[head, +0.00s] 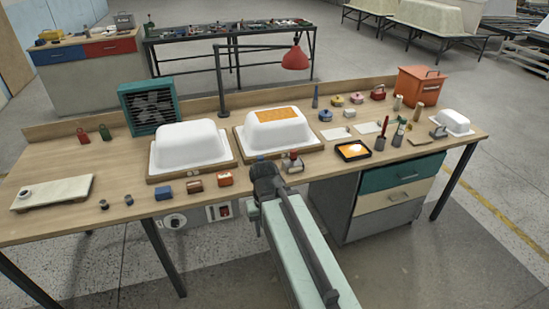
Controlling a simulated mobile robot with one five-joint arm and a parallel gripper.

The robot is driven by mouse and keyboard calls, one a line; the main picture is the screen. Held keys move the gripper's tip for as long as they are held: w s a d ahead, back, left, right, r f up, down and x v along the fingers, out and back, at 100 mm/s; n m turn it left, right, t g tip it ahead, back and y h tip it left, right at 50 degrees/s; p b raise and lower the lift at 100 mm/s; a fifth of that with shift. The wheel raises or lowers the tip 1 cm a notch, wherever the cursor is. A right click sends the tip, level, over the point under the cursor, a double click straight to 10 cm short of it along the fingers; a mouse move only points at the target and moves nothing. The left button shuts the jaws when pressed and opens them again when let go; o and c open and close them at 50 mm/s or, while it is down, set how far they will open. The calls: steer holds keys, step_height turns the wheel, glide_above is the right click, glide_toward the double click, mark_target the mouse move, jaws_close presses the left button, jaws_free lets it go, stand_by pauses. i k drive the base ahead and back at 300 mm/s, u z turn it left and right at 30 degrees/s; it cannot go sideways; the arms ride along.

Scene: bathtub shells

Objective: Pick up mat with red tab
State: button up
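An orange mat (277,115) lies flat on top of the right white tub shell (277,132), which rests on a wooden board. Two flat white sheets, a left one (337,132) and a right one (367,127), lie on the table to the right of that shell. A red-topped tool stands by the right sheet's edge. I cannot make out a red tab on any of these for certain. My gripper (262,168) is at the table's front edge, in front of the right shell and apart from the mat and sheets. Its fingers are too small and dark to read.
A second white shell (190,144) stands left. A red lamp (295,58) reaches over behind the right shell. A black tray with orange contents (352,151), pots, cups and small blocks crowd the front and right. Bare table (60,165) shows at the left.

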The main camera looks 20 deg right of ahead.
mark_target(331, 135)
steer(key=u, duration=2.15)
steer(key=i, duration=2.45)
steer(key=z, duration=4.05)
steer(key=i, duration=0.65)
steer(key=z, duration=0.15)
